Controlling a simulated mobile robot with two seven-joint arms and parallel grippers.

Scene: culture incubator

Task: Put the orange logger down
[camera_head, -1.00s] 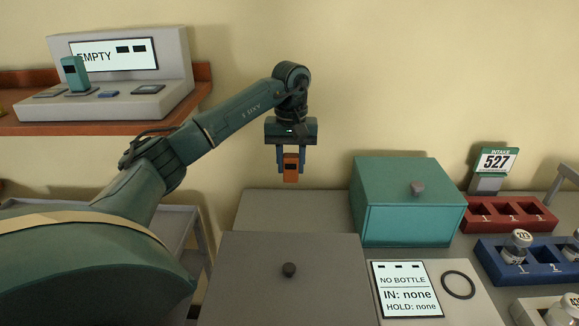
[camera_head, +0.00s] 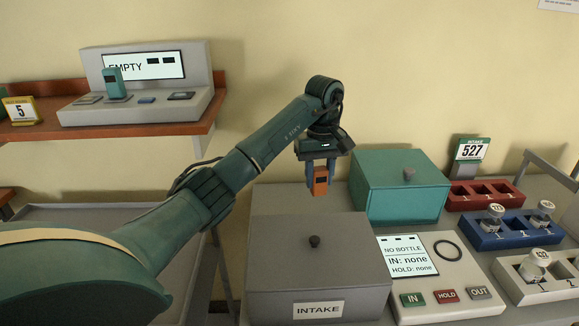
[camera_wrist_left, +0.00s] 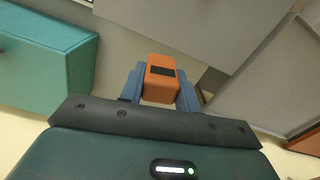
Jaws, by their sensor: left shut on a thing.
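The orange logger (camera_head: 320,184) is a small orange block with a dark window. My left gripper (camera_head: 320,172) is shut on it and holds it, pointing down, over the back of the grey bench, left of the teal box. In the left wrist view the logger (camera_wrist_left: 161,80) sits between the two blue fingers of the left gripper (camera_wrist_left: 160,88). I cannot tell exactly how high it is above the surface. My right gripper is not in view.
A grey box marked INTAKE (camera_head: 318,265) stands in front, and a teal box (camera_head: 400,190) to the right. A button panel (camera_head: 450,305), a red rack (camera_head: 487,197), a blue rack (camera_head: 512,232) and a white rack (camera_head: 530,285) lie further right. A shelf (camera_head: 150,130) holds a display unit (camera_head: 190,103).

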